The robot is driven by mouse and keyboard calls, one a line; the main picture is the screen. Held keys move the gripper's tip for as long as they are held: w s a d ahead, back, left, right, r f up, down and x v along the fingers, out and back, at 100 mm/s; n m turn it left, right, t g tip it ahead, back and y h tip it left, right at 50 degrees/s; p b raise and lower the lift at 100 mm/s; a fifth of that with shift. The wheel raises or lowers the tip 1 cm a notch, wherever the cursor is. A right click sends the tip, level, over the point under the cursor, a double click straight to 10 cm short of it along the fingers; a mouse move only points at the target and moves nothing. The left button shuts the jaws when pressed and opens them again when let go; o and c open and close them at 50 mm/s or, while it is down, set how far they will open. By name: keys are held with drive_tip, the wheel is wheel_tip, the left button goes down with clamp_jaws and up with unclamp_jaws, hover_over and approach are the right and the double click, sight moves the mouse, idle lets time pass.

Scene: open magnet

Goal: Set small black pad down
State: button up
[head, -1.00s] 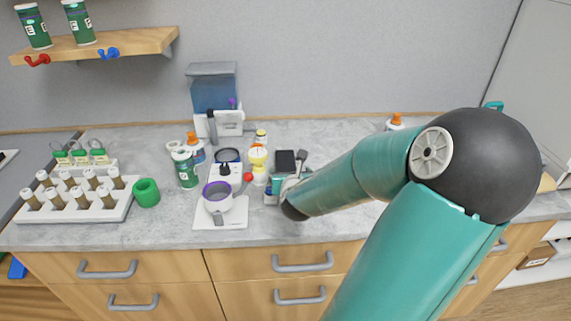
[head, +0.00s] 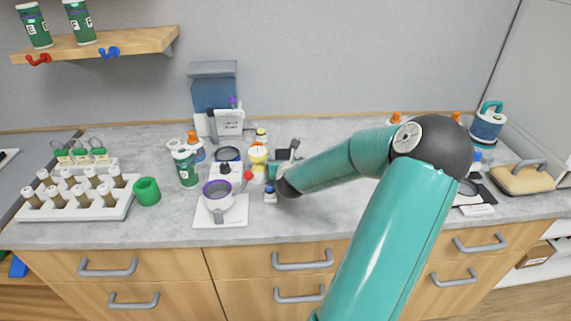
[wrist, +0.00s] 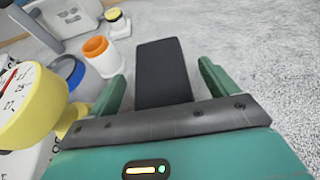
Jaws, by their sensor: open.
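The small black pad (wrist: 163,72) is a dark flat rectangle in the middle of the wrist view, over the grey counter. It lies between the two teal fingers of my gripper (wrist: 161,84), with a gap on each side. The fingers are open and not pressed on it. The pad's near end is hidden behind the gripper's dark front edge. In the head view the pad (head: 281,155) is a small dark patch, partly covered by my gripper (head: 273,172). Whether it rests fully flat on the counter I cannot tell.
A white scale with a purple-rimmed pot (head: 218,192) is left of my gripper. The counter (wrist: 245,50) right of the pad is clear.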

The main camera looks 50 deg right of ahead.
drive_tip(key=shift+w+d+f, duration=0.1)
drive_tip(key=shift+w+d, duration=0.05)
drive_tip(key=shift+d, duration=0.05)
drive_tip(key=c, duration=1.1)
drive_tip(key=shift+c, duration=0.2)
wheel_tip(320, 180, up, 10)
